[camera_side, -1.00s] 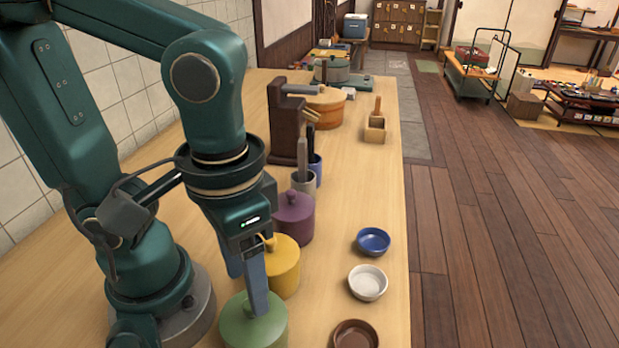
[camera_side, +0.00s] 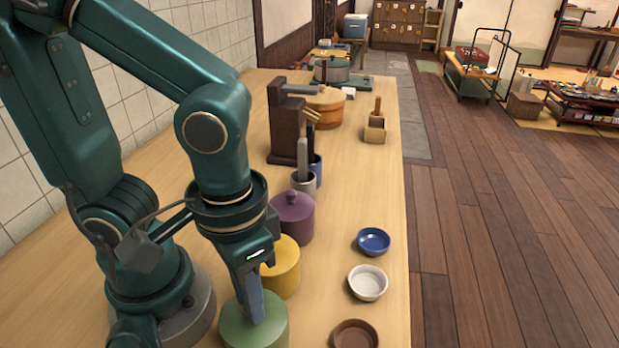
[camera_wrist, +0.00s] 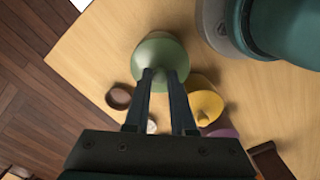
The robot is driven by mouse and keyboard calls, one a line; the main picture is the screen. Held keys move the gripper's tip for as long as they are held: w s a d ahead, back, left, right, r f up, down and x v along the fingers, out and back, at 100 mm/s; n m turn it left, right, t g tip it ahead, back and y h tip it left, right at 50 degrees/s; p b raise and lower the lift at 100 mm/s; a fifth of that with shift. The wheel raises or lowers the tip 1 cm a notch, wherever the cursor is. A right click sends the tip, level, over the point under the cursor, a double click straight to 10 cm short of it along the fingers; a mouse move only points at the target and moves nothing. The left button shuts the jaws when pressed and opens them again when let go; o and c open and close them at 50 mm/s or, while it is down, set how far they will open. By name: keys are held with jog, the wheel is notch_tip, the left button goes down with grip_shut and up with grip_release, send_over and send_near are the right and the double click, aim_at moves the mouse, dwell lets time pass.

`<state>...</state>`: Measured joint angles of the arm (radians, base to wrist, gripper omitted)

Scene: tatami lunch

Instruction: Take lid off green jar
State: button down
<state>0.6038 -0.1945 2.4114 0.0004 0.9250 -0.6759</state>
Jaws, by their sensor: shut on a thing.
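The green jar (camera_side: 235,339) stands upright at the near edge of the side view, cut off by the frame. Its green lid (camera_wrist: 160,52) rests on top of it. My gripper (camera_wrist: 160,76) reaches down from above, tilted, with its two fingers closed at the middle of the lid. It also shows over the jar in the side view (camera_side: 254,314). The lid's knob is hidden between the fingers.
A yellow jar (camera_side: 285,272) stands close behind the green one, then a purple jar (camera_side: 293,218). A brown bowl (camera_side: 355,336), a white bowl (camera_side: 367,284) and a blue bowl (camera_side: 373,241) line the right side. Bare counter lies between jars and bowls.

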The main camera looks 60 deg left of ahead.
jog(key=shift+r, duration=0.15)
jog(key=shift+r, duration=0.5)
notch_tip(320, 180, up, 3)
jog(key=shift+r, duration=0.1)
jog(key=w+a+r, duration=0.4)
jog(key=a+r, duration=0.2)
jog(key=a, duration=0.5)
jog(key=w+f, duration=0.2)
jog(key=w, duration=0.9)
jog(key=s+r, duration=0.2)
jog(key=s, duration=0.9)
jog(key=shift+s+r, duration=0.15)
jog(key=shift+r, duration=0.1)
